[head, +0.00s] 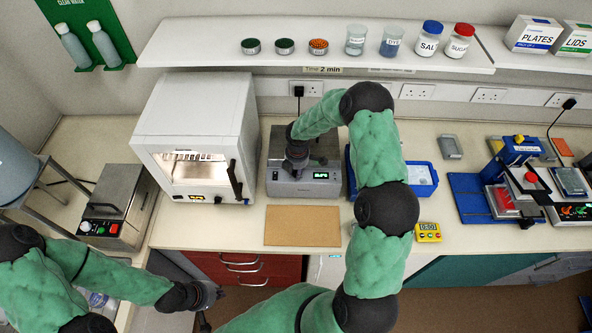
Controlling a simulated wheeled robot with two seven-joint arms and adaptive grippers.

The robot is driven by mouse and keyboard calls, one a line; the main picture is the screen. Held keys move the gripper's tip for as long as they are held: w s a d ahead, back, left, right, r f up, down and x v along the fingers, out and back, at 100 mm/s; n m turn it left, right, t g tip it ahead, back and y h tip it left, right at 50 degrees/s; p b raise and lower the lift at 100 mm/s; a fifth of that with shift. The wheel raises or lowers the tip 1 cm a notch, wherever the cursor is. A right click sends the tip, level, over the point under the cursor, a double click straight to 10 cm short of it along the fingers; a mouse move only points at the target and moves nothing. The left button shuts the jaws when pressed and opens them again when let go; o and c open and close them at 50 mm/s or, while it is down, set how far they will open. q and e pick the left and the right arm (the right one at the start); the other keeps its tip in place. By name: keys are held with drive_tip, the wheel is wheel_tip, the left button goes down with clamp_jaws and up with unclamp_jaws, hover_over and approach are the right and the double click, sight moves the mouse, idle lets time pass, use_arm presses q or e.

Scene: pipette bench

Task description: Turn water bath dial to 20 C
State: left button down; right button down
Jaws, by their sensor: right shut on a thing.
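The water bath appears to be the grey metal box (328,190) in the middle of the bench, with a small lit green display (321,175) on its front. My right gripper (296,168) reaches down over its front from above and is shut, apparently on the dial beside the display. The dial itself is hidden behind the gripper, so its setting cannot be read. My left gripper (212,294) is low, in front of the bench edge and away from the water bath. Whether its fingers are open is too unclear to tell.
A white incubator-like cabinet (200,105) stands close left of the bath. A blue tray (423,178) is to the right, partly behind my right arm. A brown mat (302,226) lies in front, with a yellow timer (428,232) to the right. A shelf (210,45) runs above.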

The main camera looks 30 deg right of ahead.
drive_tip(key=shift+n, duration=1)
drive_tip(key=c, duration=1.3)
unclamp_jaws()
drive_tip(key=shift+w, duration=0.1)
drive_tip(key=r, duration=0.8)
drive_tip(key=s+r, duration=0.1)
drive_tip(key=r, duration=0.3)
drive_tip(key=shift+f, duration=0.1)
